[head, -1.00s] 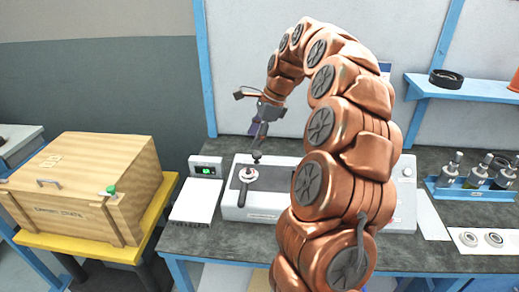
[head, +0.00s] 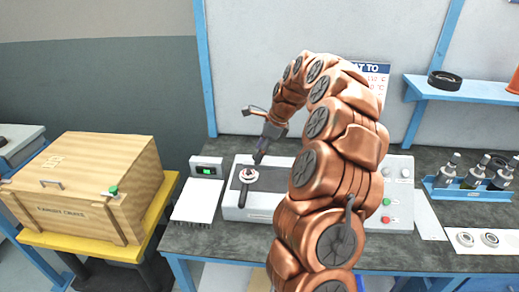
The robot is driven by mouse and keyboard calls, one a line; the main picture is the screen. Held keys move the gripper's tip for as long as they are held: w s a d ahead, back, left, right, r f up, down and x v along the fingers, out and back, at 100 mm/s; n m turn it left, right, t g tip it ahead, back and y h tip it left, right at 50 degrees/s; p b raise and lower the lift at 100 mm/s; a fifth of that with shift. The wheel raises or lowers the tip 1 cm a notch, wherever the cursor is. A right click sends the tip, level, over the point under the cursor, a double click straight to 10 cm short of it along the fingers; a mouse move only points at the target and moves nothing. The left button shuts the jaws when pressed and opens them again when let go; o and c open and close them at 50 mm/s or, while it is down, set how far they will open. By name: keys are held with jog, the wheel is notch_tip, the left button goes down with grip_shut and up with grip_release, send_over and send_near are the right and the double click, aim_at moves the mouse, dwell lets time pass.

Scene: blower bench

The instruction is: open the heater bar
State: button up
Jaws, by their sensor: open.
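The heater bar (head: 243,195) looks like a dark narrow bar on top of the light grey bench machine (head: 272,208). A round pale and reddish part (head: 249,176) sits at its middle. My gripper (head: 258,158) points down at the far end of the bar, where a dark knob is now mostly hidden. It is open. I cannot tell whether the fingers touch the knob. My arm hides the right middle of the machine.
A small box with a green display (head: 206,167) and a white sheet (head: 198,200) are left of the machine. A wooden crate (head: 85,185) stands further left. Buttons (head: 387,202) are on the machine's right.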

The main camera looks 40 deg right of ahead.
jog(key=shift+a+f, duration=0.15)
jog(key=shift+f, duration=0.2)
jog(key=shift+c, duration=0.2)
grip_shut()
